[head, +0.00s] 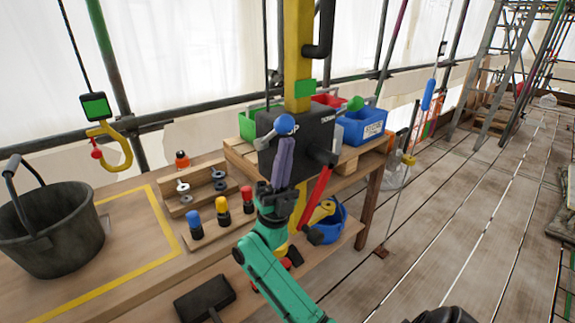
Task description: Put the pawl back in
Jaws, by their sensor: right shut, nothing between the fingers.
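A black winch box (316,137) with UP and DOWN lettering is mounted on a yellow post (297,60). A lever with a blue ball knob (285,123) sits at its upper left, its grey arm reaching down-left; it may be the pawl lever, but I cannot tell. A red crank handle (315,196) hangs at its lower right. My right gripper (286,143) is shut and empty, pointing up in front of the box's left part, its tips just below the blue knob. Whether it touches the knob is unclear. It hides part of the box. My left gripper is out of view.
A black mallet (203,297) lies in front. Blue (364,124) and green bins stand behind the box. Plank floor (450,220) is open right.

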